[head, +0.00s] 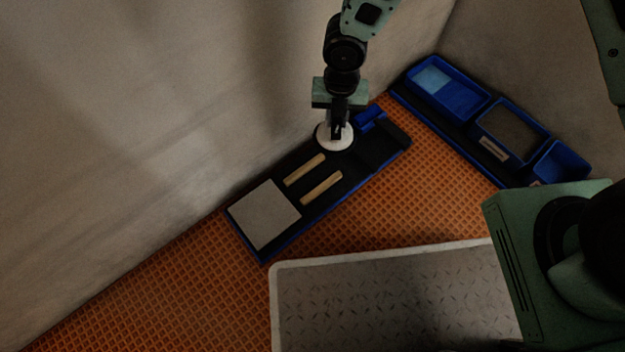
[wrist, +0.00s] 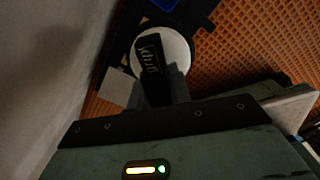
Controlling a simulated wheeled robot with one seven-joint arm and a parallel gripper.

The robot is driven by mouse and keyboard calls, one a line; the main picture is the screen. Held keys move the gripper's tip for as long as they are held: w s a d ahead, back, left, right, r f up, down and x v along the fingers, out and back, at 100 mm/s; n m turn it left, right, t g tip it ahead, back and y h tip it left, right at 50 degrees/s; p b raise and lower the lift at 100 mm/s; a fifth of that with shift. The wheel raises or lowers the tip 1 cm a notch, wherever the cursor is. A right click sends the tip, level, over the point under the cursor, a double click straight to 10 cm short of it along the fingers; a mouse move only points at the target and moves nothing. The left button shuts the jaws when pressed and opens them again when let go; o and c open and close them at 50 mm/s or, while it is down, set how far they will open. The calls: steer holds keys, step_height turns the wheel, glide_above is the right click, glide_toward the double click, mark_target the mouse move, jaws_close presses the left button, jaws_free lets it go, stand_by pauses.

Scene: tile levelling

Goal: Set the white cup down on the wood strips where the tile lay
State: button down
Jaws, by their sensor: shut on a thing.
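The white cup (head: 322,138) is in my gripper (head: 338,132), which is shut on it. In the head view it is over the long black tray (head: 333,213), just beyond the wood strips; I cannot tell whether it touches the tray. Two pale wood strips (head: 305,169) and (head: 321,188) lie bare and roughly parallel on the tray. A square grey tile (head: 264,214) lies flat at the tray's near left end.
A blue holder (head: 370,117) stands at the tray's far end, close to my gripper. Blue bins (head: 465,98) line the right wall. A grey plate with a pale rim (head: 385,300) lies in front. The wall (head: 150,120) runs close along the tray's left side.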

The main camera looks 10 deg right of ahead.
mark_target(329, 143)
steer(key=s+a+f+n+b, duration=0.1)
steer(key=a+f+n+b, duration=0.2)
steer(key=f, duration=0.4)
steer(key=s+a+f+n+b, duration=0.2)
steer(key=f+n+b, duration=0.3)
steer(key=f, duration=0.3)
steer(key=shift+a+f+n, duration=0.15)
steer(key=shift+a+n, duration=0.25)
steer(key=shift+a, duration=0.05)
steer(key=shift+s, duration=0.1)
steer(key=shift+f+b, duration=0.15)
steer(key=shift+b, duration=0.15)
steer(key=c, duration=1.3)
jaws_free()
step_height(329, 143, up, 13)
steer(key=p, duration=0.8)
steer(key=shift+f+p, duration=0.2)
steer(key=shift+p, duration=0.2)
